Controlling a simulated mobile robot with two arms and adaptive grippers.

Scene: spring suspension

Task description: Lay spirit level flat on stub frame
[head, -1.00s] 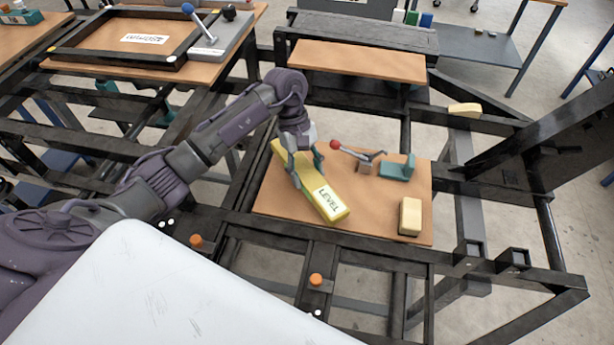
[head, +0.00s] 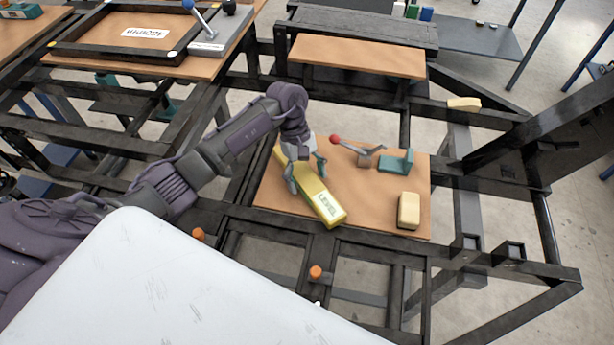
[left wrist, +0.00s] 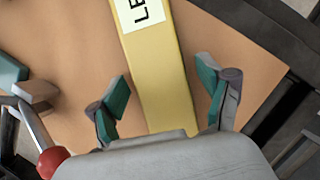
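The yellow spirit level (head: 322,202), a long block with a white LEVEL label, lies slanted on the brown board (head: 375,205). My left gripper (head: 306,175) is over its far half, with one finger on each side. In the left wrist view the fingers (left wrist: 163,100) are spread wide, and gaps show between the pads and the level (left wrist: 163,75). The far end of the level is partly hidden by my gripper. Black frame bars (head: 270,228) run around the board; I cannot tell which part is the stub frame. My right gripper is not in view.
A red-knobbed lever clamp (head: 360,152) and a teal bracket (head: 397,163) stand at the board's back right. A cream block (head: 409,210) sits at its right front. Orange knobs (head: 316,272) stand on the front bars. The board's middle is clear.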

